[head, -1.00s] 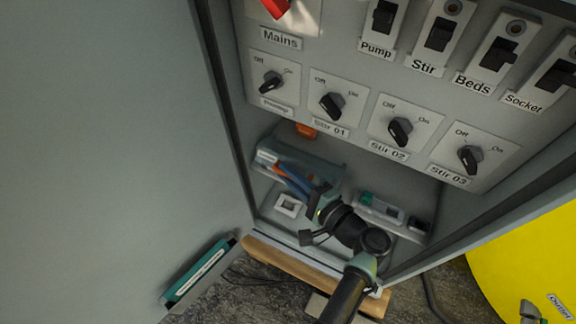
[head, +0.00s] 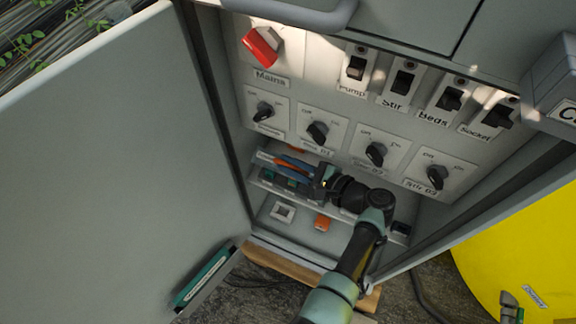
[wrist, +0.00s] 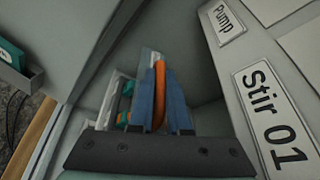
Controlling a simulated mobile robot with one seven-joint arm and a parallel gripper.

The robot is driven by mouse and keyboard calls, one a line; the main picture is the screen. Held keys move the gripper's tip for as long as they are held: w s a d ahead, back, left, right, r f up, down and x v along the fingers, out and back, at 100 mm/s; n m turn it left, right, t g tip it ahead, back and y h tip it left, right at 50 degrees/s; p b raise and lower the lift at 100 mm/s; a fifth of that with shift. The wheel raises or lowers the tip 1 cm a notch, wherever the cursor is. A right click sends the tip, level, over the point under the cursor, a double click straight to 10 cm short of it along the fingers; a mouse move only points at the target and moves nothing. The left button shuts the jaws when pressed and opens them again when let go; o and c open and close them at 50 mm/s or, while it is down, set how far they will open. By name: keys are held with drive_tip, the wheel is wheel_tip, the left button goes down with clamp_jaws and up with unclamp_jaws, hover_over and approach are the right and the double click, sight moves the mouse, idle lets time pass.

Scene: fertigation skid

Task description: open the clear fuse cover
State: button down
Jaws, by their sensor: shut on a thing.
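My gripper (head: 293,167) reaches into the lower part of the open cabinet, at the left of the shelf with devices. Its two blue fingers, with orange between them, point up and left. In the wrist view the fingers (wrist: 159,95) are close together. A pale, see-through strip, which I take for the edge of the clear fuse cover (wrist: 151,57), shows at their tips. Most of the cover is hidden or too faint to make out, so I cannot tell how far it is open. Teal and dark devices (head: 268,176) sit below and beside the fingers.
The rotary switch panel (head: 345,150) is close above my gripper. The big cabinet door (head: 130,170) stands open at left. A white square fitting (head: 282,212) and an orange part (head: 322,222) are below the shelf. A yellow tank (head: 520,250) stands at right.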

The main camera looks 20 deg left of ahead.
drive_tip(key=shift+w+r, duration=0.15)
idle(0.3)
drive_tip(key=c, duration=0.9)
unclamp_jaws()
drive_tip(key=shift+p+v, duration=0.8)
drive_tip(key=shift+v, duration=3)
